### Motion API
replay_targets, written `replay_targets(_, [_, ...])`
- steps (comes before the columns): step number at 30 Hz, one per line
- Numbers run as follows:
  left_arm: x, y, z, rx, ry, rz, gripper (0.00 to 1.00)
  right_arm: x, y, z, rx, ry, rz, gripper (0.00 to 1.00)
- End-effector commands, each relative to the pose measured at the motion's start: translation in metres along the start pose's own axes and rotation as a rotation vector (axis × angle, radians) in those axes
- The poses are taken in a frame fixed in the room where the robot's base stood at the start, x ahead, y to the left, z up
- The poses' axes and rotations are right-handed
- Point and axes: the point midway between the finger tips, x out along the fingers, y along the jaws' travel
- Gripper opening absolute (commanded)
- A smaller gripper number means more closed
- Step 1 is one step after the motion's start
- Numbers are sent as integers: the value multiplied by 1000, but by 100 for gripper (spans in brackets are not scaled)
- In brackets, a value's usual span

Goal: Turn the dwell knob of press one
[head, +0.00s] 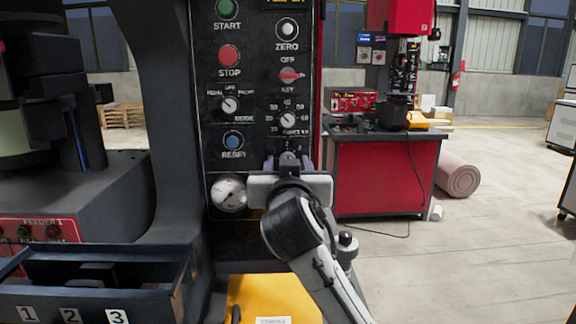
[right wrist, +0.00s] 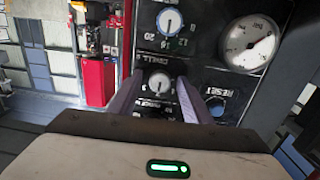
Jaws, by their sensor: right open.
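The black control panel (head: 258,60) of the press stands ahead. A small grey knob with a pale pointer (right wrist: 160,86), taken as the dwell knob, sits on it below the FORCE kN knob (head: 288,120). Its label is upside down and hard to read in the right wrist view. My right gripper (head: 289,164) is at the panel with its two purple-grey fingers apart, one on each side of this knob. In the right wrist view the knob shows between the fingertips (right wrist: 157,98); I cannot tell whether they touch it. My left gripper is not in view.
The blue RESET button (head: 233,140) and a round white gauge (head: 229,194) are close left of my right gripper. Another dial (right wrist: 170,20) shows near the knob in the wrist view. A dark numbered bin (head: 95,285) is at lower left. A red bench (head: 375,175) stands back right.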

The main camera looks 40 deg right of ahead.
Motion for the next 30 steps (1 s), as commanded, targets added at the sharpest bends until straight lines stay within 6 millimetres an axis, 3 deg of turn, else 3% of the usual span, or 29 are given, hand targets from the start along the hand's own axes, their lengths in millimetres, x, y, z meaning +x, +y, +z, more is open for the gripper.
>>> replay_targets(5, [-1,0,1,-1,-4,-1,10,-8,-1,0,0,0,-3,45])
replay_targets(15, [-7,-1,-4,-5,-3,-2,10,-70,-1,0,2,-2,-4,45])
replay_targets(21, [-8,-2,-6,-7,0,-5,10,-97,-1,0,1,-1,-2,45])
replay_targets(30, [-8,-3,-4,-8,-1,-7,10,-103,0,0,0,-1,0,45])
